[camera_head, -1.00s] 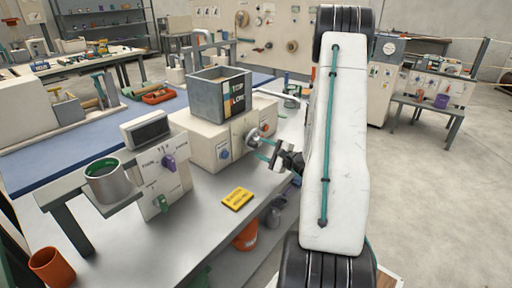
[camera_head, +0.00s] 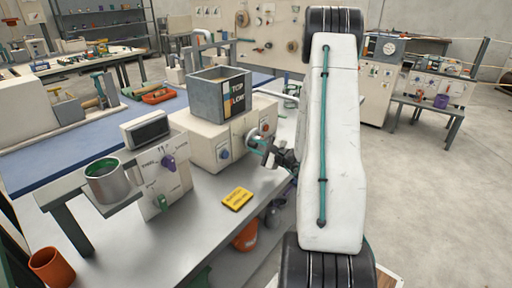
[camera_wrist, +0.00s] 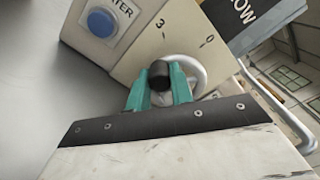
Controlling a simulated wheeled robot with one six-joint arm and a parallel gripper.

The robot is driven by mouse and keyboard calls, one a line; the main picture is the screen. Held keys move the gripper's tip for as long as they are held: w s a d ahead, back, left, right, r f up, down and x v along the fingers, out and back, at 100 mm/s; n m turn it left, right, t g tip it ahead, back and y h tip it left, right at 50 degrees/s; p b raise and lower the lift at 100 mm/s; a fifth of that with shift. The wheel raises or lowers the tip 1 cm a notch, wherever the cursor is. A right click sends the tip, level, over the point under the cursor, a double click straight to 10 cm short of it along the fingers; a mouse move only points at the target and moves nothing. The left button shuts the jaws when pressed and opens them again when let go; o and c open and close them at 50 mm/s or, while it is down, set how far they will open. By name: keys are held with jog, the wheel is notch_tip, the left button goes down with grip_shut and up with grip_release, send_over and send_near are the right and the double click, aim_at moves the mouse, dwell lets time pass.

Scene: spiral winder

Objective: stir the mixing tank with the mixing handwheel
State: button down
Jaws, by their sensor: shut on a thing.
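The handwheel (camera_wrist: 204,79) is a pale grey ring on the front of a white machine (camera_head: 208,138), beside a dial marked 3 and 0. It also shows in the head view (camera_head: 256,142). A dark round knob (camera_wrist: 160,72) stands out in front of it. My gripper (camera_wrist: 160,92) has its teal fingers on either side of this knob and is shut on it. A grey open box (camera_head: 207,97) marked TOP and LOW sits on the machine, probably the mixing tank; its contents are hidden.
A blue button (camera_wrist: 101,22) lies left of the wheel. A metal cup with green inside (camera_head: 110,182) stands on a bracket at the left. A yellow plate (camera_head: 237,198) lies on the grey bench (camera_head: 190,235). Open floor lies to the right.

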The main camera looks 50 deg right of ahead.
aim_at(257, 131)
jog(key=m, duration=0.1)
jog(key=r+m, duration=0.1)
jog(key=m, duration=0.2)
jog(key=shift+d+r+m, duration=0.25)
jog(key=shift+d+m, duration=0.05)
jog(key=m, duration=0.2)
jog(key=d+r+m, duration=0.1)
jog(key=m, duration=0.2)
jog(key=shift+d+r, duration=0.1)
jog(key=shift+d, duration=0.1)
jog(key=m, duration=0.1)
jog(key=d+m, duration=0.1)
jog(key=m, duration=0.3)
jog(key=shift+w+d+r, duration=0.1)
jog(key=shift+d+r, duration=0.15)
jog(key=shift+d+f+m, duration=0.1)
jog(key=shift+d+m, duration=0.35)
jog(key=shift+m, duration=0.8)
jog(key=shift+d+m, duration=0.4)
jog(key=shift+m, duration=0.85)
jog(key=c, duration=1.2)
grip_release()
jog(key=shift+c, duration=0.2)
